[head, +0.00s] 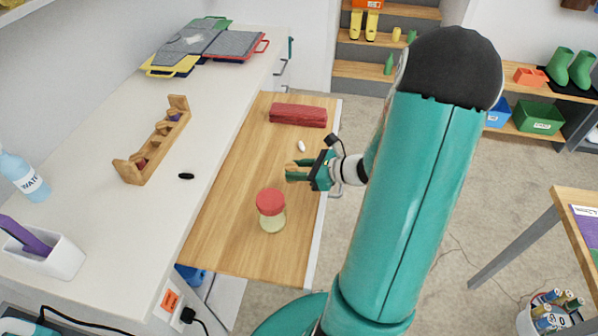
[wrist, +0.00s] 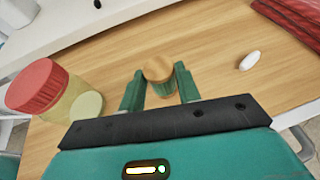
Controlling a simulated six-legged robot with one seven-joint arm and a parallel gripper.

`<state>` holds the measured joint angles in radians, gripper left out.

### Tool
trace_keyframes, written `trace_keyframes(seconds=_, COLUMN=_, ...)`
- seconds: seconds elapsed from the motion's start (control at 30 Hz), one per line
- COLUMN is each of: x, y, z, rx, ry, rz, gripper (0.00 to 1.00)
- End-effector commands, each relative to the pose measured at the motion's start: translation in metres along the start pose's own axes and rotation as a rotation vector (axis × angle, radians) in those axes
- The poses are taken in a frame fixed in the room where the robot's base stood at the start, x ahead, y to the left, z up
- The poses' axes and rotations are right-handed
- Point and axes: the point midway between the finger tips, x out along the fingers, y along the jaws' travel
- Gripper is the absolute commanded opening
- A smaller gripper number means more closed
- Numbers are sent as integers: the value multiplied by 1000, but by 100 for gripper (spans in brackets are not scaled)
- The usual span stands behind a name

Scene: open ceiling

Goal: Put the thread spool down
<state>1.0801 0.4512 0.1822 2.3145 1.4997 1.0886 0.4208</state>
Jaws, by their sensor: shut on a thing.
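The thread spool (wrist: 158,70) shows in the wrist view as a round wooden top between my gripper's two green fingers. My gripper (wrist: 160,88) is shut on it. In the head view my gripper (head: 297,171) is over the pulled-out wooden board (head: 235,215), and only a small tan bit of the spool shows at the fingertips. Whether the spool touches the board is hard to tell.
A red-lidded jar (head: 271,211) stands on the board in front of my gripper. A white oval item (head: 301,146) and a red case (head: 298,115) lie behind it. A wooden rack (head: 152,142) and a black oval item (head: 186,176) are on the white counter (head: 95,205). Bare board lies left of my gripper.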

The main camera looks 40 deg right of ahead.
Motion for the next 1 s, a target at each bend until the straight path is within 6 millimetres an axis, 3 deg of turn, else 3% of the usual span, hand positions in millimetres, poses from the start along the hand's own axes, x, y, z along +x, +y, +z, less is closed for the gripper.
trace_keyframes(seconds=0.1, x=4, y=0, z=-10, rx=1, ry=-1, rz=1, gripper=11)
trace_keyframes(seconds=0.5, x=6, y=0, z=-14, rx=0, ry=0, rz=0, gripper=11)
trace_keyframes(seconds=0.53, x=5, y=0, z=-14, rx=0, ry=0, rz=-1, gripper=39)
trace_keyframes(seconds=0.6, x=5, y=0, z=-14, rx=-1, ry=0, rz=-1, gripper=52)
trace_keyframes(seconds=1.0, x=2, y=0, z=-10, rx=-2, ry=0, rz=-2, gripper=55)
